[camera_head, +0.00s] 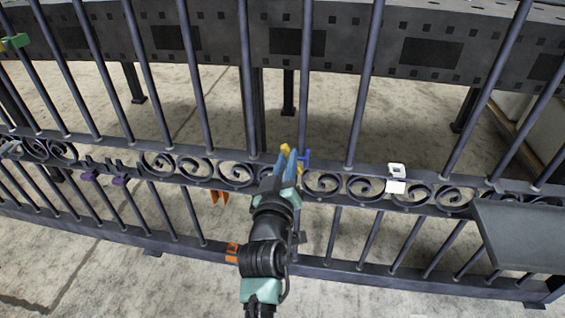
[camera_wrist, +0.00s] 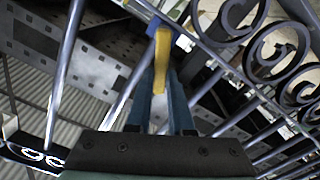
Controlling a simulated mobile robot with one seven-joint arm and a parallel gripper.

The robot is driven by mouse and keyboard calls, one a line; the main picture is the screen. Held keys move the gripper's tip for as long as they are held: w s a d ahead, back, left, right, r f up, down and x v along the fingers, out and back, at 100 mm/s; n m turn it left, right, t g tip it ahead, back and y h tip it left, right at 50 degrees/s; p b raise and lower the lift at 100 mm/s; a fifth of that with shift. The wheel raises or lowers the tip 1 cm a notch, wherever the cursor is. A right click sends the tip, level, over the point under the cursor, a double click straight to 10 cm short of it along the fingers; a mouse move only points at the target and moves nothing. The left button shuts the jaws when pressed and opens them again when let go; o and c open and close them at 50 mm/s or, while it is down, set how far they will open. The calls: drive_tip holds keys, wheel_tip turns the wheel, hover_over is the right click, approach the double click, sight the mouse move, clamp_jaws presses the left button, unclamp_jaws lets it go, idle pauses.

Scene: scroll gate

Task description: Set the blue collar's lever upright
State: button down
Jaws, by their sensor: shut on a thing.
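The blue collar (camera_head: 304,160) sits on an upright bar of the dark scroll gate, just beyond my gripper (camera_head: 291,160). It also shows at the top of the wrist view (camera_wrist: 153,22). Its yellow lever (camera_wrist: 162,52) runs from the collar down between my gripper's two blue-grey fingers (camera_wrist: 160,88), which are shut on it. In the head view a yellow bit of the lever (camera_head: 284,149) shows beside the fingertips. My gripper hides part of the collar, and I cannot tell the lever's exact tilt.
Gate bars and scrolls (camera_head: 325,184) stand close around my gripper. A green piece (camera_head: 16,42), purple pieces (camera_head: 120,182), an orange piece (camera_head: 218,196) and white pieces (camera_head: 396,170) are on the gate. A grey panel (camera_head: 520,235) juts at right. A dark perforated beam (camera_head: 350,35) stands behind.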

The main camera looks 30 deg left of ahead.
drive_tip(key=m, duration=0.2)
drive_tip(key=d+m, duration=0.2)
drive_tip(key=m, duration=0.1)
drive_tip(key=shift+w+r+m+p, duration=0.25)
drive_tip(key=shift+w+m+p, duration=0.05)
drive_tip(key=shift+p, duration=0.05)
drive_tip(key=shift+d, duration=0.1)
drive_tip(key=c, duration=0.8)
unclamp_jaws()
drive_tip(key=shift+s, duration=0.1)
drive_tip(key=p+v, duration=0.3)
drive_tip(key=v, duration=0.9)
drive_tip(key=shift+s+p, duration=0.3)
drive_tip(key=shift+s, duration=0.1)
drive_tip(key=shift+d+r, duration=0.15)
